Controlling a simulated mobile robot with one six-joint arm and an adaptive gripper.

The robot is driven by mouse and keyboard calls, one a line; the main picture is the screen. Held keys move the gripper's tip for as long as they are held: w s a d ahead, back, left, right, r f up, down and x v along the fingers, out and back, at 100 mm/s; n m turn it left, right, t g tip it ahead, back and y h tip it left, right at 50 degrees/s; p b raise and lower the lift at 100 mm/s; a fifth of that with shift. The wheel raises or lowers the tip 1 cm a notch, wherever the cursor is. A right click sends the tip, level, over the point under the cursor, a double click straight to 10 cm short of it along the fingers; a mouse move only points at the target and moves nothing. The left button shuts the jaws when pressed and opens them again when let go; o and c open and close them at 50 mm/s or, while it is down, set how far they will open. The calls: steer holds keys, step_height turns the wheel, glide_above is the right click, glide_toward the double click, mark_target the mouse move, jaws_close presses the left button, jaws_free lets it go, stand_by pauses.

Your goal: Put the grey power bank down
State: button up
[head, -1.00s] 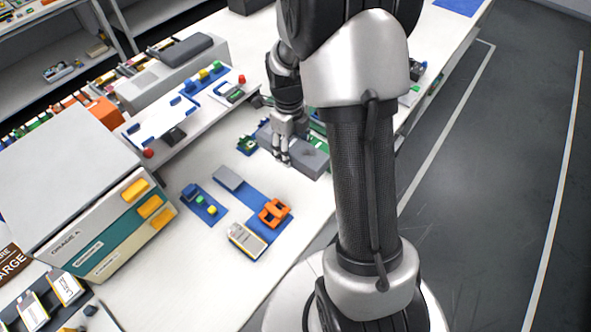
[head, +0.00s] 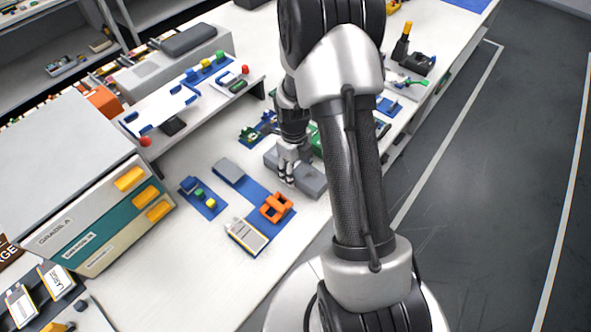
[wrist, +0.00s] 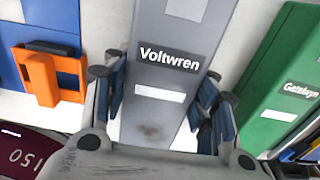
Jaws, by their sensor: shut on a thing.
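The grey power bank is a long flat block (head: 312,181) at the middle of the white table in the head view, low over or on the tabletop; I cannot tell which. My gripper (head: 287,180) points down across its middle and hides that part. In the wrist view the power bank (wrist: 165,85), labelled "Voltwren", lies between the fingers of my gripper (wrist: 164,100), which is shut on its sides.
A green block (wrist: 283,85) labelled "Gatebyn" lies to the right in the wrist view. An orange holder (head: 276,207) sits on a blue mat (head: 255,197) left of the power bank. A grey and teal drawer cabinet (head: 110,235) stands at left.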

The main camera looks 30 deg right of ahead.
steer(key=o, duration=1.4)
steer(key=shift+f, duration=0.1)
steer(key=shift+c, duration=0.2)
steer(key=s+a+r+n+t+p, duration=0.1)
steer(key=a+r+n+p, duration=0.15)
steer(key=r, duration=0.75)
steer(key=a+r+n+p, duration=0.1)
steer(key=r+n+p, duration=0.15)
steer(key=r, duration=0.75)
steer(key=s+a+r+n+t, duration=0.2)
steer(key=s+a+r+n, duration=0.2)
steer(key=n, duration=0.9)
steer(key=s+a+r+n+t, duration=0.2)
steer(key=s+a+r+n, duration=0.3)
steer(key=s+r+n, duration=0.5)
steer(key=s+n, duration=0.4)
steer(key=s, duration=0.1)
steer(key=shift+a+r+b, duration=0.3)
steer(key=shift+r, duration=0.1)
